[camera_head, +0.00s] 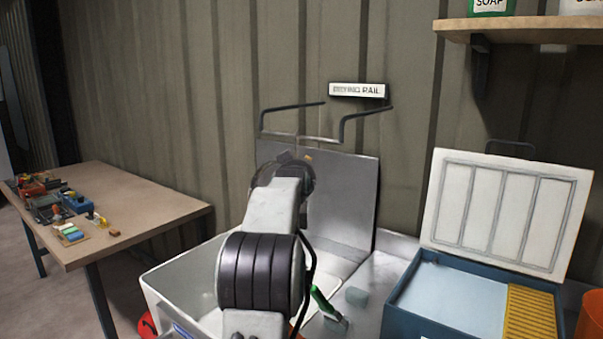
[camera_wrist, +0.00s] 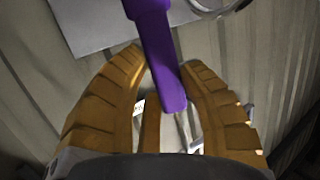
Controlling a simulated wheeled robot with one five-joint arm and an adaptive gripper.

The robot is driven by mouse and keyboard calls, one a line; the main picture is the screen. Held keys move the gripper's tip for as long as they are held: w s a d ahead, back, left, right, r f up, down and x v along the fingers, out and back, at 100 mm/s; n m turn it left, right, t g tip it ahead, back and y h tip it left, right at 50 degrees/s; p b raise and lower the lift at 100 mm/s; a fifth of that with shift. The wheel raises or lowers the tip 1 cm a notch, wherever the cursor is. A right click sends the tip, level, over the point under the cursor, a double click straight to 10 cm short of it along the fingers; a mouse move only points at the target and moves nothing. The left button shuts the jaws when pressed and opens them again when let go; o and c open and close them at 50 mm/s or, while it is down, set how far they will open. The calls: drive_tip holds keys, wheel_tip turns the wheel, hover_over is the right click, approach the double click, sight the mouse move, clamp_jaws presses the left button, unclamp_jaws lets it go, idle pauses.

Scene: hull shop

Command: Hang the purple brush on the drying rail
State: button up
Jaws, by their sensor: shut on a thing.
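The purple brush (camera_wrist: 158,55) shows in the wrist view as a purple handle running from the top edge down between my fingers. My gripper (camera_wrist: 162,75) has yellow-brown ribbed fingers and is shut on this handle. The rest of the brush is cut off by the frame. In the head view, the drying rail (camera_head: 300,138) is a thin bar on two dark brackets on the corrugated wall, under its sign (camera_head: 358,90). My arm reaches up just below the rail; it hides the gripper and the brush there.
A white basin (camera_head: 185,278) stands below my arm, with a green-handled brush (camera_head: 326,305) beside it. A blue box (camera_head: 398,312) with a raised white lid (camera_head: 505,210) is at right. A shelf (camera_head: 520,28) juts out upper right. A wooden table (camera_head: 150,208) stands left.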

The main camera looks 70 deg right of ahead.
drive_tip(key=o, duration=1.2)
drive_tip(key=shift+o, duration=0.2)
drive_tip(key=shift+a, duration=0.15)
drive_tip(key=v, duration=1.1)
drive_tip(key=shift+s+a+r, duration=0.15)
drive_tip(key=shift+a+r, duration=0.05)
drive_tip(key=shift+a, duration=0.15)
